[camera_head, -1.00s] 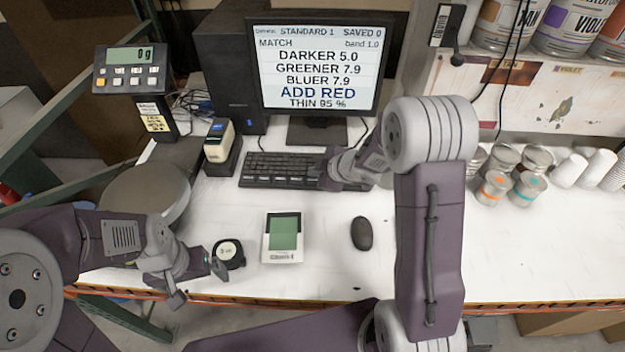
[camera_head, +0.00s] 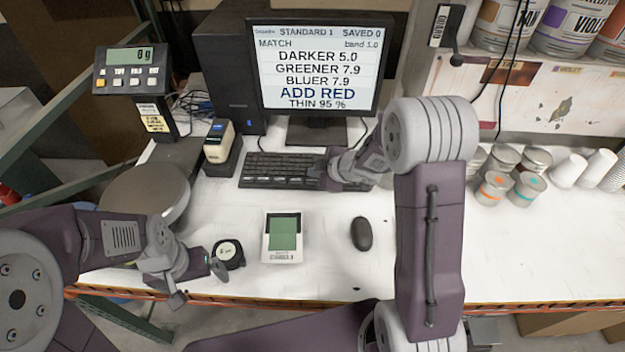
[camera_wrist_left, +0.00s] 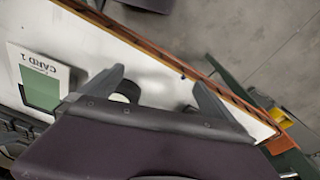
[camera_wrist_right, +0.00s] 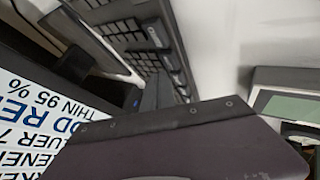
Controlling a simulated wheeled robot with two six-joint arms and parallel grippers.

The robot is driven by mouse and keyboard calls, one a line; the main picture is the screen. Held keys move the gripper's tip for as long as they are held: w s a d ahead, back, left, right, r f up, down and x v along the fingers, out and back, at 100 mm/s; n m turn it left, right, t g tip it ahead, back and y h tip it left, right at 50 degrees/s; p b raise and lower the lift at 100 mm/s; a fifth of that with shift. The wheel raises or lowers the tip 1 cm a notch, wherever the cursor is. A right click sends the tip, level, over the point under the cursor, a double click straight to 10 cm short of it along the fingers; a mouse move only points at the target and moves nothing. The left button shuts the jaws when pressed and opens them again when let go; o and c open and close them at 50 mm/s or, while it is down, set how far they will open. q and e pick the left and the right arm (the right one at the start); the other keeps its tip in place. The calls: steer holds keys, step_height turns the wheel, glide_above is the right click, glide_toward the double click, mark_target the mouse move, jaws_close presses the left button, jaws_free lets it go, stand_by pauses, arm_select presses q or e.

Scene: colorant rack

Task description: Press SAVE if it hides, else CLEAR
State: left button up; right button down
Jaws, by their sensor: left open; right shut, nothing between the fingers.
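The monitor (camera_head: 316,68) reads STANDARD 1, SAVED 0, MATCH, DARKER 5.0, GREENER 7.9, BLUER 7.9, ADD RED and THIN 95 %. The black keyboard (camera_head: 280,170) lies below it; its key labels are too small to read in the head view. My right gripper (camera_head: 325,173) is shut and empty at the keyboard's right end, over its keys; contact cannot be told. The keyboard also shows in the right wrist view (camera_wrist_right: 140,35). A white card (camera_head: 282,238) with a green patch, marked CARD 1, lies mid-table. My left gripper (camera_head: 197,283) is open and empty near the front edge.
A small round black device (camera_head: 229,253) sits beside my left gripper. A mouse (camera_head: 362,233) lies right of the card. A handheld device (camera_head: 219,142) stands in a dock left of the keyboard. A round scale plate (camera_head: 146,194) is at left, tins (camera_head: 497,187) at right.

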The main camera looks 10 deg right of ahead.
mark_target(315, 182)
arm_select(q)
steer(key=shift+f, duration=0.1)
arm_select(e)
steer(key=shift+f, duration=0.15)
arm_select(q)
steer(key=shift+f+b, duration=0.15)
steer(key=shift+b, duration=0.15)
arm_select(e)
steer(key=shift+f, duration=0.25)
arm_select(q)
steer(key=shift+f+b, duration=0.3)
arm_select(e)
steer(key=shift+f, duration=0.4)
stand_by(0.4)
arm_select(q)
steer(key=shift+r+p, duration=0.85)
steer(key=shift+p, duration=0.05)
arm_select(e)
steer(key=shift+r, duration=0.8)
step_height(315, 182, up, 5)
steer(key=p, duration=0.5)
steer(key=shift+r, duration=0.1)
arm_select(q)
step_height(315, 182, up, 5)
steer(key=shift+r, duration=0.1)
